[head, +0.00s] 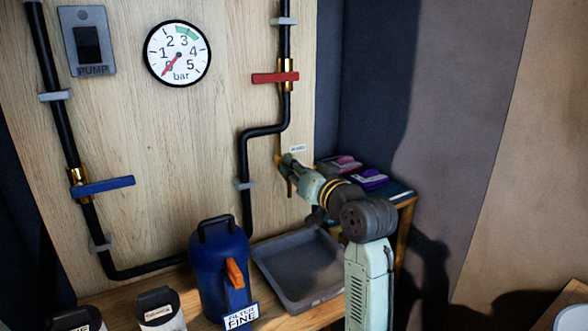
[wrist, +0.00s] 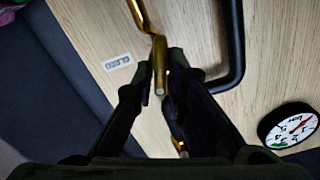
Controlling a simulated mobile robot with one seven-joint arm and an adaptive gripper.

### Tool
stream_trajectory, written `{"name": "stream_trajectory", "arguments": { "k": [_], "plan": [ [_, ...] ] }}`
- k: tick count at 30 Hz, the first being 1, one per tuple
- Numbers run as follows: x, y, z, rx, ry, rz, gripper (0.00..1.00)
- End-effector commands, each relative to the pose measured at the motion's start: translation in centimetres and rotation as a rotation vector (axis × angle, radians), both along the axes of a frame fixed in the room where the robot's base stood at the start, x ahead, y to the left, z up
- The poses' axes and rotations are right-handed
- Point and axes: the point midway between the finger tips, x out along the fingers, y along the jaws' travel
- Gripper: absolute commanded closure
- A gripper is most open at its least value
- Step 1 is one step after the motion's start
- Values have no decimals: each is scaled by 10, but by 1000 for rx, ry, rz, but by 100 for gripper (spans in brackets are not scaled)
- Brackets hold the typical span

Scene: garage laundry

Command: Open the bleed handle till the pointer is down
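The bleed handle (wrist: 159,66) is a brass-coloured lever below a thin bent brass pipe on the wooden panel. In the wrist view it lies between the two dark fingertips of my gripper (wrist: 160,78), which are closed in on both its sides. In the head view my gripper (head: 286,167) is at the brass fitting, and its fingers hide most of the handle. The white round gauge (head: 178,54) has a red pointer directed down and left, at the 0 mark. The gauge also shows at the right of the wrist view (wrist: 290,126).
A red valve lever (head: 275,78) and a blue valve lever (head: 103,186) sit on black pipes. A grey tray (head: 262,262) lies below my gripper, beside a blue filter canister (head: 205,255). A small side table (head: 405,201) with purple items stands behind my arm.

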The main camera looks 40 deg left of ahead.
Motion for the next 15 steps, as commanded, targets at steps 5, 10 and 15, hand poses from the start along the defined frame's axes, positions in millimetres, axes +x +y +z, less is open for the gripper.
{"name": "stream_trajectory", "arguments": {
  "k": [5,10,15],
  "plan": [
    [0,0,0,0,1,0,73],
    [0,0,0,0,1,0,70],
    [0,0,0,0,2,0,70]
  ]
}}
